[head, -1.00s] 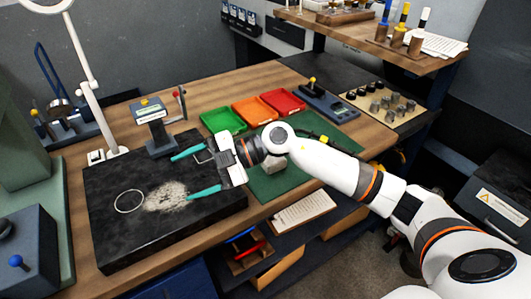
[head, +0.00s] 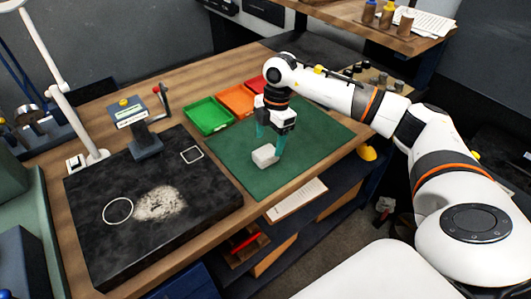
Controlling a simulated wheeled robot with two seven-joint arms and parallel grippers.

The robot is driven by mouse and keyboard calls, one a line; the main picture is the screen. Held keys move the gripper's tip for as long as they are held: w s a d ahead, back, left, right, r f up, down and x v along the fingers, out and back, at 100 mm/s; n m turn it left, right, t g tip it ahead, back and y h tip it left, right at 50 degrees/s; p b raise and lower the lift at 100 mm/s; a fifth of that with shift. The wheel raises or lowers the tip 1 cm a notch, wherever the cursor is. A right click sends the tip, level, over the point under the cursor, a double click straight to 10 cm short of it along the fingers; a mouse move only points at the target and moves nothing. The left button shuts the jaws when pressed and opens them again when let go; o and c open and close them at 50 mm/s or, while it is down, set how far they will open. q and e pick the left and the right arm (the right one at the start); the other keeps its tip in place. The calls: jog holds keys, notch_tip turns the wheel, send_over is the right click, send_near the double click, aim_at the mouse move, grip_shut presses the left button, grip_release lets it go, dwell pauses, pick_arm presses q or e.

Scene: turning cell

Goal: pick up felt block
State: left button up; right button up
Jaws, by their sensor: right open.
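A light grey block (head: 264,156), which I take to be the felt block, lies on the green mat (head: 318,137). My right gripper (head: 270,146) points down at the block, with its two teal fingers spread apart. One finger is behind the block's left part and the other is at its right side. I cannot tell whether either finger touches the block. My left gripper is not in view.
A black slab (head: 100,236) with a white powder patch (head: 160,203) fills the left of the bench. A grey device (head: 137,128) stands at its back edge. Green (head: 207,115) and orange (head: 236,100) trays sit behind the mat. The mat's right part is clear.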

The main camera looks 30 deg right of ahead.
aim_at(266, 151)
jog(key=f+p, duration=0.1)
jog(key=f, duration=0.1)
jog(key=a+f+p, duration=0.1)
jog(key=f, duration=0.1)
jog(key=shift+w+f, duration=0.15)
jog(key=shift+f, duration=0.55)
jog(key=c, duration=1.1)
